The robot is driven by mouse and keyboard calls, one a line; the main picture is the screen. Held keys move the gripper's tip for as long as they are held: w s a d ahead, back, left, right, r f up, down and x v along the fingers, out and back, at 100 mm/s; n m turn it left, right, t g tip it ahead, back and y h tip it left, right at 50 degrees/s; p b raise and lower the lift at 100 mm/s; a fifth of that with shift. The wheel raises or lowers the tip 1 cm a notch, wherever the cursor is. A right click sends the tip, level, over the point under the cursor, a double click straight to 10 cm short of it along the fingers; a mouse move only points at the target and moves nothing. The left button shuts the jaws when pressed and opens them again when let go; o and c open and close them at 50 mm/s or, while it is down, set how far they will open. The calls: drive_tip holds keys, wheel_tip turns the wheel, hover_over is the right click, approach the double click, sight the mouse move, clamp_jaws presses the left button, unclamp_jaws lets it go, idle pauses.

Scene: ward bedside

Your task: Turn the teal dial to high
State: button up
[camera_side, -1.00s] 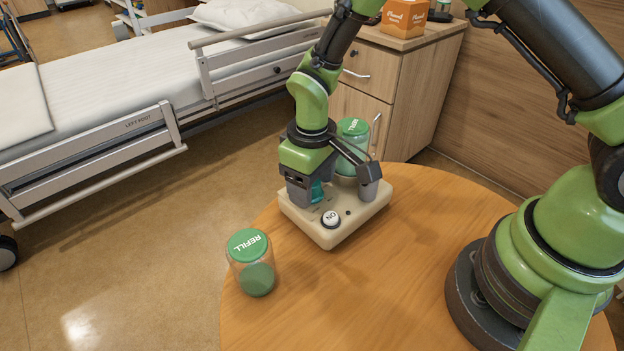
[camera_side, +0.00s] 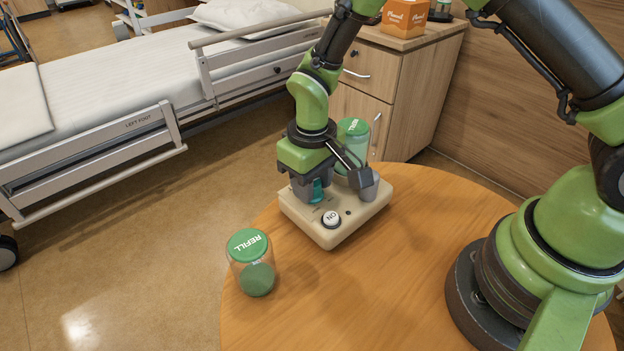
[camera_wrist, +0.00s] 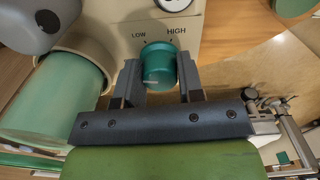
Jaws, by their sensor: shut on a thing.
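The teal dial (camera_side: 318,190) is on the top of a cream box (camera_side: 335,235) on the round table. My gripper (camera_side: 316,196) points down over it, its two fingers on either side. In the wrist view the dial (camera_wrist: 158,65) sits between the fingertips of my gripper (camera_wrist: 160,80), which is shut on it. The LOW (camera_wrist: 139,36) and HIGH (camera_wrist: 176,30) labels are printed beyond the dial. A pale mark shows on the dial's near face; which label the dial is set to I cannot tell.
A white ON button (camera_side: 331,218) is at the box's front. A REFILL jar (camera_side: 252,265) stands at the table's left edge. The table's front middle is clear. A bed and cabinet stand behind.

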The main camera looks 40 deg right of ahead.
drive_tip(key=m, duration=0.5)
drive_tip(key=shift+m, duration=0.3)
drive_tip(key=m, duration=0.5)
drive_tip(key=shift+a, duration=0.1)
drive_tip(key=m, duration=0.5)
drive_tip(key=shift+m, duration=0.4)
drive_tip(key=m, duration=0.5)
drive_tip(key=shift+w, duration=0.1)
drive_tip(key=shift+m, duration=0.4)
drive_tip(key=o, duration=0.9)
